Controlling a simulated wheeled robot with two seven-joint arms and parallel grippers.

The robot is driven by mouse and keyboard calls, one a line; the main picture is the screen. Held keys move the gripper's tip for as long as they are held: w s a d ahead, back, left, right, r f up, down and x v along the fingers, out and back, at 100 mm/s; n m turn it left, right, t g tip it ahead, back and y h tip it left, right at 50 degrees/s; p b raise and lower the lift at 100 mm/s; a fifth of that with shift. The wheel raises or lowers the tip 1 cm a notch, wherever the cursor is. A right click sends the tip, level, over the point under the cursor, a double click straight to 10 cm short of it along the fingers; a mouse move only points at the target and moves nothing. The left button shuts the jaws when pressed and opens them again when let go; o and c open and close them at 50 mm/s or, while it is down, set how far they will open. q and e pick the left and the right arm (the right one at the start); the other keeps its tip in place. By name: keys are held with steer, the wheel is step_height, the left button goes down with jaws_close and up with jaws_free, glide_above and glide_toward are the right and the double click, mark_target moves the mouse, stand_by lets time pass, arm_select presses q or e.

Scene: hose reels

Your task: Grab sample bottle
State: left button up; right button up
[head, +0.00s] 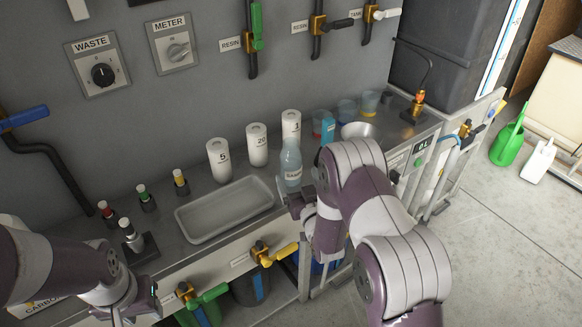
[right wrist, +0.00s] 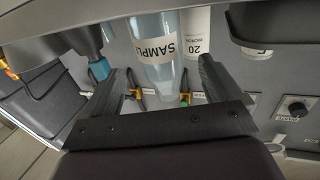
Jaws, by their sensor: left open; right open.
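The sample bottle (head: 291,163), pale blue and clear with a SAMPLE label, stands upright on the metal counter at the right end of the white tray. My right gripper (head: 298,200) is open just in front of it, partly hidden by its own arm. In the right wrist view the bottle (right wrist: 158,55) shows between the two spread fingers (right wrist: 165,85), with a gap on each side; I cannot tell how deep it sits between them. My left gripper (head: 125,308) is open and empty low at the left, partly cut off by the bottom edge.
The empty tray (head: 222,212) lies left of the bottle. White cylinders marked 5 (head: 219,160), 20 (head: 257,145) and 1 (head: 291,125) stand close behind. Small capped vials (head: 146,198) stand at left.

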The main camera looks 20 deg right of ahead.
mark_target(294, 160)
steer(key=w, duration=0.7)
steer(key=shift+a+f, duration=0.2)
steer(key=shift+f, duration=0.1)
steer(key=shift+r, duration=0.1)
steer(key=c, duration=1.2)
steer(key=shift+o, duration=0.2)
steer(key=shift+r, duration=0.15)
steer(key=shift+r, duration=0.55)
step_height(294, 160, up, 3)
steer(key=shift+f, duration=0.15)
steer(key=s+d+r, duration=0.5)
steer(key=d+r, duration=0.2)
steer(key=d, duration=0.3)
steer(key=shift+d+p, duration=0.25)
steer(key=shift+p, duration=0.1)
